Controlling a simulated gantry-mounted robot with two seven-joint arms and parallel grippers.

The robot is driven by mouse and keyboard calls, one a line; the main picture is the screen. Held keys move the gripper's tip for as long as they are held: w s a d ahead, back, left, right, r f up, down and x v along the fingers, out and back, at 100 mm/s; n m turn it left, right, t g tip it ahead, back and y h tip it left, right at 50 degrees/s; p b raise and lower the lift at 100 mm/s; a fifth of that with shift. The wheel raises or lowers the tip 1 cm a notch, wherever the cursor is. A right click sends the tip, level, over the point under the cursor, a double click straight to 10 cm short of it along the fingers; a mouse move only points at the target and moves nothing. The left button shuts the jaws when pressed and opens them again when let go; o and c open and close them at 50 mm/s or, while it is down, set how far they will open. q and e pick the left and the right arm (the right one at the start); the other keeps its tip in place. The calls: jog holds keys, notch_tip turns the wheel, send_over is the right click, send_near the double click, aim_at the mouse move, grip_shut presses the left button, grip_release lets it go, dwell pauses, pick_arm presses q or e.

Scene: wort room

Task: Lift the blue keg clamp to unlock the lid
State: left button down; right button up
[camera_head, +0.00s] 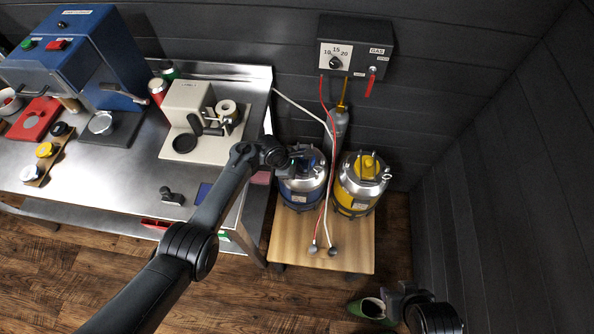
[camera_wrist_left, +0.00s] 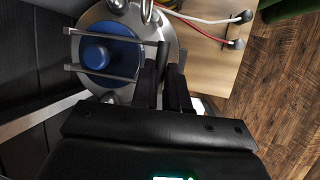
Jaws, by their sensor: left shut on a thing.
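The blue keg (camera_head: 302,193) stands on the wooden platform, its steel top partly hidden by my left arm. The left wrist view shows its round blue lid (camera_wrist_left: 96,53) inside the steel top, with the grey bars of the clamp (camera_wrist_left: 104,72) across it. My left gripper (camera_head: 300,157) is over the keg's top; in the wrist view its dark fingers (camera_wrist_left: 168,68) are at the end of the clamp bars, shut on the clamp. The exact contact is hidden. My right gripper (camera_head: 393,300) is at the lower right, away from the kegs; its fingers are unclear.
A yellow keg (camera_head: 361,184) stands close to the right of the blue one. A red hose and a white hose end on the wooden platform (camera_head: 350,247). The gas box (camera_head: 356,46) is on the wall. The steel bench (camera_head: 130,180) is at left.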

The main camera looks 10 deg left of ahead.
pick_arm(q)
jog(key=shift+w+r+p, duration=0.15)
jog(key=shift+r+p, duration=0.5)
jog(key=shift+r, duration=0.15)
jog(key=w+r, duration=0.5)
jog(key=shift+a+r+p, duration=0.2)
jog(key=shift+r+p, duration=0.05)
jog(key=shift+p, duration=0.2)
jog(key=shift+f, duration=0.1)
